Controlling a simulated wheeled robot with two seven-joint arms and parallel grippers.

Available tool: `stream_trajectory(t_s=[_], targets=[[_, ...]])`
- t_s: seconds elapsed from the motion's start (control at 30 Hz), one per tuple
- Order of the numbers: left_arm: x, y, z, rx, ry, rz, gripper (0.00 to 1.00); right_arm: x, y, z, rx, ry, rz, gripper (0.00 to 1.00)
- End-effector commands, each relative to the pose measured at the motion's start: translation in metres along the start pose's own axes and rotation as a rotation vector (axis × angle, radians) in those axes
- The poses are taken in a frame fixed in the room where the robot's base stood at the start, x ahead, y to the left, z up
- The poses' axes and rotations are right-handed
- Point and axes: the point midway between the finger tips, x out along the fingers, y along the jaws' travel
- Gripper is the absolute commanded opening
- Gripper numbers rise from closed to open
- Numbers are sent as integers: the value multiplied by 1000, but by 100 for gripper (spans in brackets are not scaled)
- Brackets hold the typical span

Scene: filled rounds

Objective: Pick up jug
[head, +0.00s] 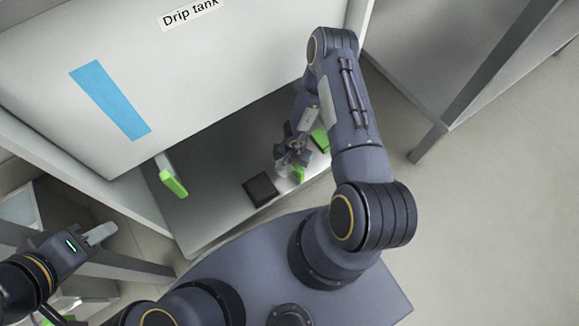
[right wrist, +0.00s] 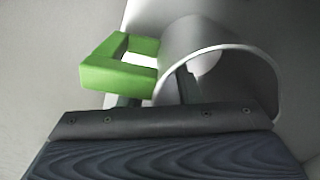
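The jug (right wrist: 225,65) is a pale grey cylinder with a block-like green handle (right wrist: 118,77) on its left side in the right wrist view. Its open rim faces my camera. My right gripper (right wrist: 155,92) is at the jug, its two dark fingers apart, one near the handle and one at the rim. Whether they touch it I cannot tell. In the head view my right arm hides most of the jug; green parts (head: 320,140) show beside the gripper. My left gripper (head: 100,234) is away at the lower left, its pale fingers seen nearly edge-on.
A large white drip tank (head: 215,75) with a blue strip (head: 110,100) stands over a grey shelf (head: 215,205). A green piece (head: 173,183) juts out below the tank. A dark square (head: 260,189) lies on the shelf. A grey frame leg (head: 440,128) stands right; floor there is clear.

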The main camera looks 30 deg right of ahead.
Motion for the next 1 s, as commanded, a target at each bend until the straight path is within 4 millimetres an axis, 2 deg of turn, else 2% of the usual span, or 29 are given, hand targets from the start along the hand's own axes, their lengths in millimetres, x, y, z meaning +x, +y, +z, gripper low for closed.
stream_trajectory(t_s=[0.1, 0.3, 0.33, 0.8, 1.0], targets=[[-1, 0, 0, 0, 0, 0, 36, -1, 0, 0, 0, 0, 0, 28], [-1, 0, 0, 0, 0, 0, 36, -1, 0, 0, 0, 0, 0, 2], [-1, 0, 0, 0, 0, 0, 36, -1, 0, 0, 0, 0, 0, 0], [-1, 0, 0, 0, 0, 0, 36, -1, 2, -1, 1, 2, 5, 0], [-7, 3, -4, 0, 0, 0, 36, -15, 2, -1, 2, 2, 4, 0]])
